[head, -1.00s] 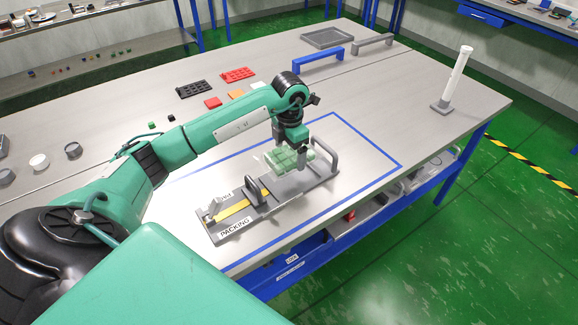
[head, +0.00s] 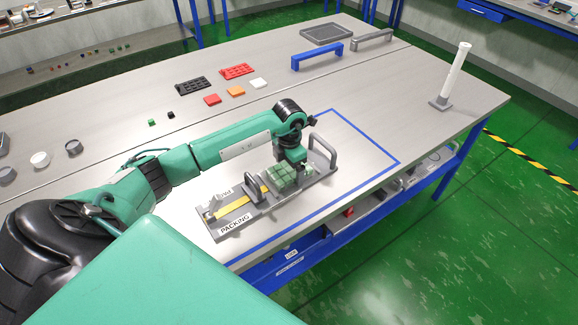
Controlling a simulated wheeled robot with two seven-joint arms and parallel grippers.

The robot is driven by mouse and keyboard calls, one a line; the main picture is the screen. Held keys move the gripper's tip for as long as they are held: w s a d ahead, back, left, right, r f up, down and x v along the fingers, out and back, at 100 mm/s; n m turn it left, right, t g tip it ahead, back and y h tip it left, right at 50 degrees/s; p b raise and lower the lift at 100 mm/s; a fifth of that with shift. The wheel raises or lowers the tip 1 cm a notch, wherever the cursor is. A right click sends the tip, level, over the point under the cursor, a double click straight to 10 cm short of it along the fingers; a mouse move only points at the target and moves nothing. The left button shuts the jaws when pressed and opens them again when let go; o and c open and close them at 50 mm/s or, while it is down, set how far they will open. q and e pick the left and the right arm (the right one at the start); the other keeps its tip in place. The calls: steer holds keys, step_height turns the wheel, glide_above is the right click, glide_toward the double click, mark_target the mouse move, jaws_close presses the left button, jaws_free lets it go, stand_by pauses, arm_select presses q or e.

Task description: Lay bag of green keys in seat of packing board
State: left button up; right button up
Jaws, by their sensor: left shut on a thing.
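The packing board (head: 232,225) is a grey board with a "PACKING" label and a yellow strip. It lies inside the blue taped outline on the table. The bag of green keys (head: 284,181) is a pale clear bag with green blocks. It is at the board's right part, between the small grey arch and the tall end handle. My left gripper (head: 291,168) is shut on the bag from above, with its fingertips mostly hidden. The bag looks down at board level; I cannot tell whether it rests fully in the seat. My right gripper is not in view.
A tall grey handle (head: 323,150) stands at the board's right end, close to my gripper. Black (head: 193,86) and red (head: 237,71) trays and small coloured tiles lie farther back. A white post (head: 455,75) stands at the far right. The outlined area right of the board is clear.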

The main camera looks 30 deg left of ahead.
mark_target(289, 168)
arm_select(q)
steer(key=o, duration=0.8)
steer(key=shift+r, duration=0.1)
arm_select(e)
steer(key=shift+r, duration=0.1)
arm_select(q)
step_height(289, 168, up, 12)
steer(key=b, duration=0.2)
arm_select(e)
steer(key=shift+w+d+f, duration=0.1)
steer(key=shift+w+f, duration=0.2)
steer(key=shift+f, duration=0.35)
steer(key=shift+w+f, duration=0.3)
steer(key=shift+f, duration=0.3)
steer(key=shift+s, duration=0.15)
